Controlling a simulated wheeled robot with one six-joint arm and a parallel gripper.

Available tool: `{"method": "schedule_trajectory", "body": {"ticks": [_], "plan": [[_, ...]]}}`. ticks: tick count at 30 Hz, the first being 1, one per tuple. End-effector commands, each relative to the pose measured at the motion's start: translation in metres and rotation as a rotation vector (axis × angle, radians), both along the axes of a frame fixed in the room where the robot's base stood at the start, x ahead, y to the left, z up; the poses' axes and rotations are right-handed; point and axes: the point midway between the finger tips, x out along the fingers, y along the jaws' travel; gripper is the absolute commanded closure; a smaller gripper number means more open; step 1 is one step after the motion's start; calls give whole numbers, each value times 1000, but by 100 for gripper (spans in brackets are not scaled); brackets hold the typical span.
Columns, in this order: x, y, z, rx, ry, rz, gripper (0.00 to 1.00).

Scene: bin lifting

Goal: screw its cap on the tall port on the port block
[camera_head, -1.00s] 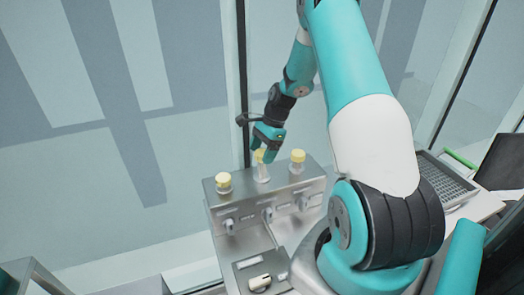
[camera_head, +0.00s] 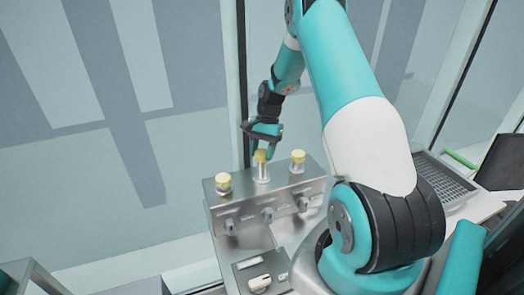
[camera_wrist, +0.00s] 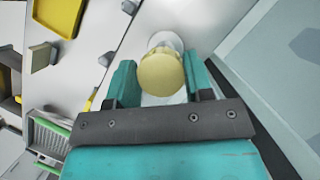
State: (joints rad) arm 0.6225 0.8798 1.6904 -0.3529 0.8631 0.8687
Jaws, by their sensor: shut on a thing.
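The metal port block (camera_head: 238,203) stands near the middle of the head view with three ports on top. The tall port (camera_head: 262,172) is the middle one, pale and upright. A yellow cap (camera_head: 261,156) sits at its top, and I cannot tell how far it is screwed down. My gripper (camera_head: 263,146) comes from above and is shut on this cap. In the wrist view the round yellow cap (camera_wrist: 162,73) lies between the teal fingers of my gripper (camera_wrist: 162,86). The pale port (camera_wrist: 166,41) shows just beyond it.
Yellow caps also sit on the left port (camera_head: 223,182) and right port (camera_head: 297,157). Several grey knobs (camera_head: 267,215) line the block's front. A panel with a pale handle (camera_head: 259,283) is below. A dark rack (camera_head: 445,178) with a green handle stands at right.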

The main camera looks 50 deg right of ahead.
Motion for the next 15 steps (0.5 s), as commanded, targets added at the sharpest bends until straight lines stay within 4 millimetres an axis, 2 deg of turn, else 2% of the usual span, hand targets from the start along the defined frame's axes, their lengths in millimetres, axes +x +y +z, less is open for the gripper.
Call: {"method": "schedule_trajectory", "body": {"ticks": [15], "plan": [[0,0,1,0,-3,-962,70]]}}
